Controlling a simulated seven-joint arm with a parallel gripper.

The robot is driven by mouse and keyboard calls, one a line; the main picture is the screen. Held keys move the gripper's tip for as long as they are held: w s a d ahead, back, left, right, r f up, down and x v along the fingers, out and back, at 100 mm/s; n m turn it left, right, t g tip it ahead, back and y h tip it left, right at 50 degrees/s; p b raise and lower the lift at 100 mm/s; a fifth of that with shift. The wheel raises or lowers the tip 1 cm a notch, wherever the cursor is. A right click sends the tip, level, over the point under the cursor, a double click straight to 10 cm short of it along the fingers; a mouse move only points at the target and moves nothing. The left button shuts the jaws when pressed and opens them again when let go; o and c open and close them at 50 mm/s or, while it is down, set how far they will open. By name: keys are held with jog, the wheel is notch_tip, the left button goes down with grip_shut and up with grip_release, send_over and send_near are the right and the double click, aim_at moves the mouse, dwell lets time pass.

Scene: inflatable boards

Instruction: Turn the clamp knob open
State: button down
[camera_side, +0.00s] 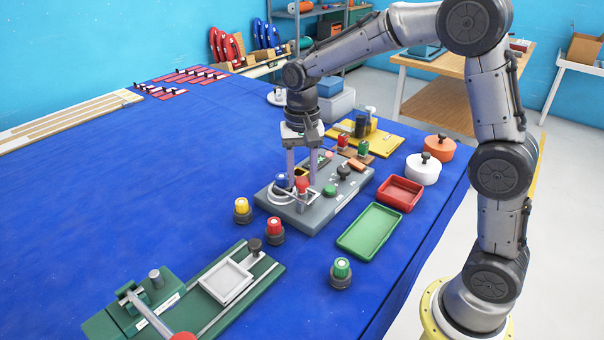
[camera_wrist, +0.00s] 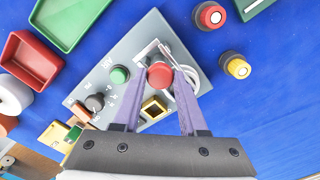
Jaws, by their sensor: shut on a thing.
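A red knob (camera_side: 303,184) stands on the grey panel (camera_side: 326,215), near its left end. My gripper (camera_side: 302,190) points down at this knob, with one purple finger on each side. In the wrist view the red knob (camera_wrist: 160,75) sits between the fingertips (camera_wrist: 160,72), and my gripper is shut on it. The fingers hide part of its sides. No readable label marks it as the clamp knob. A black knob (camera_side: 254,245) stands on the green clamp fixture (camera_side: 105,325), apart from my gripper.
The panel also has a green knob (camera_wrist: 119,75), a dark dial (camera_wrist: 95,102) and a white cable loop (camera_wrist: 208,82). Red (camera_side: 275,228), yellow (camera_side: 242,207) and green (camera_side: 341,269) capped pieces stand nearby. A green tray (camera_side: 350,245) and red tray (camera_side: 385,205) lie right.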

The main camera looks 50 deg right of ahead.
jog(key=shift+n, duration=0.3)
jog(key=n, duration=0.3)
jog(key=shift+n, duration=0.3)
jog(key=n, duration=1.3)
jog(key=shift+r+n, duration=0.1)
jog(key=shift+n, duration=0.2)
dwell(0.3)
jog(key=shift+c, duration=2.2)
grip_release()
